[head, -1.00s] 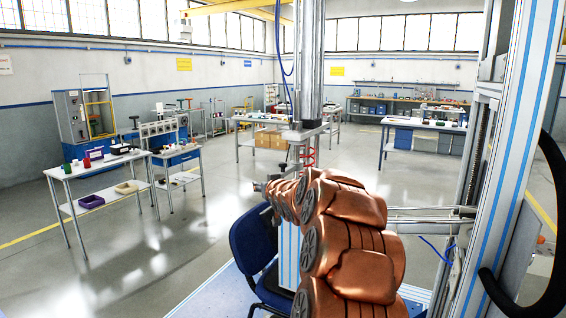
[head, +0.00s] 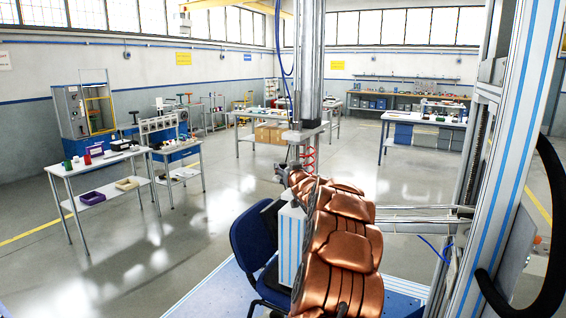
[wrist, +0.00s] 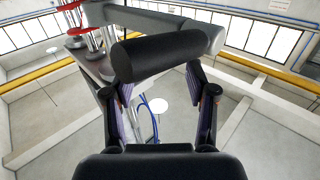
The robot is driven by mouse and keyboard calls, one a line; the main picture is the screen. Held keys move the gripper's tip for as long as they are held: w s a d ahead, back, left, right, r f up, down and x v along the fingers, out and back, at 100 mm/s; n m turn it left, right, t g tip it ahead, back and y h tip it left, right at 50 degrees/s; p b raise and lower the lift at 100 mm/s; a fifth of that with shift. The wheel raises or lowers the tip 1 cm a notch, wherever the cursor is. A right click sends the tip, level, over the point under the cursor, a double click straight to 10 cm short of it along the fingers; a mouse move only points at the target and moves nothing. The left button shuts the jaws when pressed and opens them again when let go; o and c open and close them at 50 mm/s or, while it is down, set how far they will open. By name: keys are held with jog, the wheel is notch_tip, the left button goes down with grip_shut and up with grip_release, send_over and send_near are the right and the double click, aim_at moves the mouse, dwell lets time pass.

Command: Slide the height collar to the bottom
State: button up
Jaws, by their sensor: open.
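I cannot pick out the height collar for certain in either view. The metal test column (head: 308,75) stands upright above the blue chair (head: 254,245), with a grey plate (head: 305,133) at its lower end. My gripper is at the far end of my copper arm, just below this plate, largely hidden in the head view. In the wrist view my gripper (wrist: 155,82) is open, its fingers apart. A black cylinder (wrist: 160,54) on a grey bar (wrist: 150,18) lies across the view near the fingertips. I cannot tell whether they touch it. Nothing shows held.
A striped frame post (head: 518,150) stands close on the right, with metal rods (head: 420,213) reaching left from it. Red coils (head: 309,160) hang below the plate. A table (head: 105,165) stands at left, with open floor between.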

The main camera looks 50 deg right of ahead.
aim_at(284, 165)
jog(key=shift+p+x, duration=0.8)
jog(key=shift+x, duration=1.1)
jog(key=shift+c, duration=0.5)
grip_shut()
